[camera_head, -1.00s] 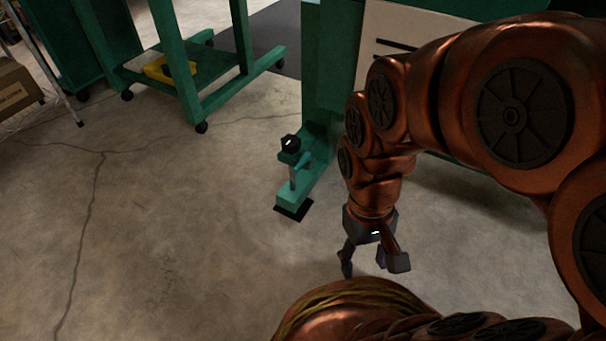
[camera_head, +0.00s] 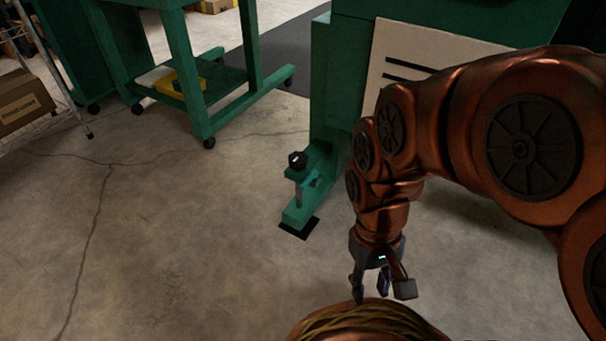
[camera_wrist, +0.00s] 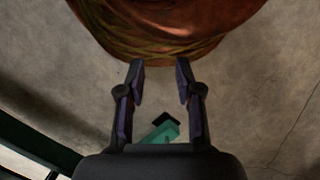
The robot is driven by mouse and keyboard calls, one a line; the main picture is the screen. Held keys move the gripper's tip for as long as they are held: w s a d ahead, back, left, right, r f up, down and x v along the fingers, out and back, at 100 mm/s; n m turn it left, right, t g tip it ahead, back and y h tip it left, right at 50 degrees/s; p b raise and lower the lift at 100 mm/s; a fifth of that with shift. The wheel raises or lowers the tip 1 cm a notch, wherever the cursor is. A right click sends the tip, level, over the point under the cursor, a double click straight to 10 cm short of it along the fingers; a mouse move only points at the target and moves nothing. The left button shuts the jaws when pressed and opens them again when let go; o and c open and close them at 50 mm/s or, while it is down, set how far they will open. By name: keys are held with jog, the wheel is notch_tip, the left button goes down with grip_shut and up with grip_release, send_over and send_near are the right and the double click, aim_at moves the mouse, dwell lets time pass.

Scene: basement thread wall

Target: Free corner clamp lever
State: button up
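The corner clamp (camera_head: 304,200) is a green bracket at the foot of the green machine, with its base on a black pad (camera_head: 300,228).
The green machine (camera_head: 350,60) with a white panel (camera_head: 425,60) stands behind the clamp. A green wheeled cart (camera_head: 205,115) holding a yellow item (camera_head: 180,80) is at upper left. A wire shelf with a cardboard box (camera_head: 22,102) is at far left. Concrete floor left of the clamp is clear.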

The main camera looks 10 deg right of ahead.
jog(key=shift+g, duration=0.4)
jog(key=s+r+p, duration=0.1)
jog(key=r+p, duration=0.6)
jog(key=r, duration=0.1)
jog(key=s+r+p, duration=0.1)
jog(key=r+p, duration=0.3)
jog(key=shift+s+r+p, duration=0.3)
jog(key=shift+r, duration=0.05)
grip_shut()
jog(key=shift+f, duration=0.1)
